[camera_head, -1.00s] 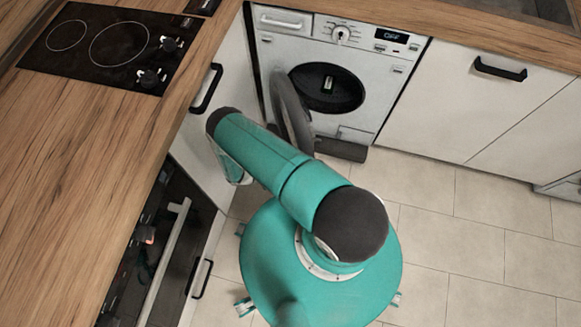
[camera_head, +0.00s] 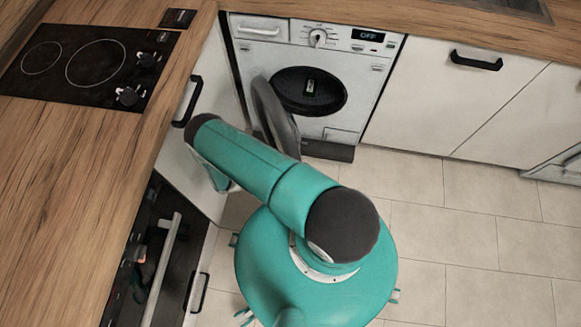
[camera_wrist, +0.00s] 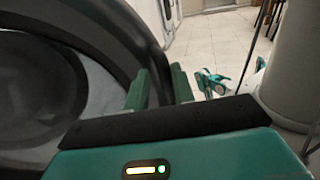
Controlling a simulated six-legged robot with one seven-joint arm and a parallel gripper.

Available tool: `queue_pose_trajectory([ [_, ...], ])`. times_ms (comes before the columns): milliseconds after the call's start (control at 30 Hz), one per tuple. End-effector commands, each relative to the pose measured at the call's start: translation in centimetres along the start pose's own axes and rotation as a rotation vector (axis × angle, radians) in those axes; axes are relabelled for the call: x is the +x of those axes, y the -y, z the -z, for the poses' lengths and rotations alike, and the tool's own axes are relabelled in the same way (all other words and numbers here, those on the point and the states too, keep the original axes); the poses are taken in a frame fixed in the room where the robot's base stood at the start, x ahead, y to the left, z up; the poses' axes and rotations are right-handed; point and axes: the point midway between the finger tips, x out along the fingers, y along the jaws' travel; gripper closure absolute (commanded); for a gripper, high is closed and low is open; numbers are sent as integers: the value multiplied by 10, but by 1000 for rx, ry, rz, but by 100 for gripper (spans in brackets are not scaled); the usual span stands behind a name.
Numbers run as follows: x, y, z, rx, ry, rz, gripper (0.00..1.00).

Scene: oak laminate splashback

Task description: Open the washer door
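The washer (camera_head: 375,70) is a white front-loader with a dial and a display reading OFF, at the top middle of the head view. Its round door (camera_head: 270,115) stands swung well out on its left side. The dark drum opening (camera_head: 307,90) is exposed. In the wrist view the door's dark rim and glass (camera_wrist: 40,90) fill the left side. My gripper (camera_wrist: 160,88) is at the rim, its two green fingers apart with the dark rim between or just behind them. Contact is unclear. In the head view my arm hides the gripper.
A wooden counter (camera_head: 70,190) with a black hob (camera_head: 85,65) runs along the left. A cabinet with a black handle (camera_head: 187,101) is close to the open door's left. White cabinets (camera_head: 450,105) stand right of the washer. Tiled floor (camera_head: 440,220) is clear at right.

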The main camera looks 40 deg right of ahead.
Motion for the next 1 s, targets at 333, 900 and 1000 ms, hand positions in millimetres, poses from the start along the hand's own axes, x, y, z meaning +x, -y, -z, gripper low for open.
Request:
queue_pose_trajectory([
  [333, 10, 30, -54, 0, 4, -1, 77],
  [900, 40, 123, -109, 0, 2, -2, 77],
  [1000, 42, 130, -112, 0, 2, -1, 77],
])
